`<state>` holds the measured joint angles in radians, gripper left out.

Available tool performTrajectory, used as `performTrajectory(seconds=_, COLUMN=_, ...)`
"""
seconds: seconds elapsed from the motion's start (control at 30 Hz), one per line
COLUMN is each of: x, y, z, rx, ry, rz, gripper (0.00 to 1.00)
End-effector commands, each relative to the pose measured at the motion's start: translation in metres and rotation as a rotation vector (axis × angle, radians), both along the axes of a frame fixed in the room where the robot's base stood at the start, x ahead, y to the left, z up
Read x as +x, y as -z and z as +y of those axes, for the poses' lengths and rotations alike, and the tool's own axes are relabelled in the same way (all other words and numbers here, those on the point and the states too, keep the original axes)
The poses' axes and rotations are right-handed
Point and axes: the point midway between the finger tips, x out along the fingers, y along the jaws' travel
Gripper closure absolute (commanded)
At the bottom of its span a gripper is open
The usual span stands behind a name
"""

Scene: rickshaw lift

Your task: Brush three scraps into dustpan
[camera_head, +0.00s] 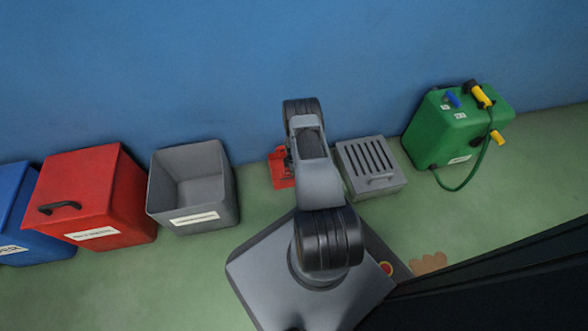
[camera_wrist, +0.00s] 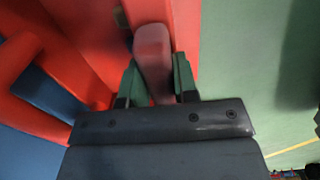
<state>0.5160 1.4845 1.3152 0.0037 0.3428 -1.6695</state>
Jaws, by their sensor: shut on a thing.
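In the wrist view my gripper (camera_wrist: 157,88) has its dark green fingers on both sides of a dull reddish-brown, rounded bar (camera_wrist: 153,48), shut on it. The bar looks like a handle, perhaps the brush's; its far end is hidden. A bright red object (camera_wrist: 82,62) lies around and beyond it, perhaps the dustpan or a holder; I cannot tell which. In the head view a red object (camera_head: 281,168) shows beside my arm near the wall, partly covered. The gripper is hidden there. A brown, lumpy patch (camera_head: 428,263) lies on the floor at lower right; I cannot tell whether it is the scraps.
Along the blue wall stand a blue bin (camera_head: 10,205), a red lidded bin (camera_head: 97,192), an open grey bin (camera_head: 192,190), a slotted grey box (camera_head: 371,168) and a green tank (camera_head: 450,130) with a hose. Green floor (camera_head: 530,190) is clear at right. A dark panel fills the lower right.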

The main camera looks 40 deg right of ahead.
Motion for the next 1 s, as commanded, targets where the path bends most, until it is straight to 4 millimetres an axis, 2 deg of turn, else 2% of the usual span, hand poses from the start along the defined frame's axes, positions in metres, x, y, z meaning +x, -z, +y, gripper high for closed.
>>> performTrajectory(seconds=0.27, x=-0.001, y=-0.013, z=0.000, rx=0.000, ry=0.000, rz=-0.001, gripper=1.00)
performTrajectory(seconds=0.8, x=-0.008, y=-0.068, z=0.004, rx=0.000, ry=0.000, rz=-0.001, gripper=1.00)
performTrajectory(seconds=1.0, x=-0.009, y=-0.071, z=0.004, rx=0.000, ry=0.000, rz=-0.001, gripper=1.00)
